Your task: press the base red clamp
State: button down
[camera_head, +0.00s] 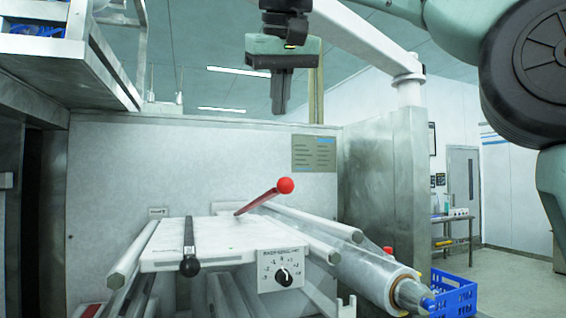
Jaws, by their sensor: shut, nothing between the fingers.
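A red lever with a round red ball knob (285,185) rises at a slant from the top of the white machine plate (215,240). Its lower end meets the plate near the back edge. It is the clearest red clamp-like part in view. My gripper (281,108) hangs above the machine, fingers pointing down, shut and empty. In the picture it is well above the red knob and apart from it. A small red part (388,251) shows at the right behind the film roll, and another red part (90,310) shows at the lower left, partly cut off.
A black-handled bar (190,265) lies across the plate. A dial box (283,271) is at the plate's front. A clear film roll (370,280) lies right, near a blue crate (455,295). A metal shelf (75,55) stands upper left. The space between gripper and plate looks clear.

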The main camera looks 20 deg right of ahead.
send_over(283, 179)
jog(key=f, duration=0.6)
jog(key=shift+w+a, duration=0.25)
jog(key=shift+a, duration=0.15)
notch_tip(283, 179, down, 2)
jog(key=shift+d+f+b, duration=0.15)
jog(key=shift+b, duration=0.25)
jog(key=shift+s+d+f, duration=0.1)
jog(key=shift+s+f, duration=0.05)
jog(key=shift+f, duration=0.35)
jog(key=shift+s+d+f, duration=0.1)
jog(key=shift+f, duration=0.35)
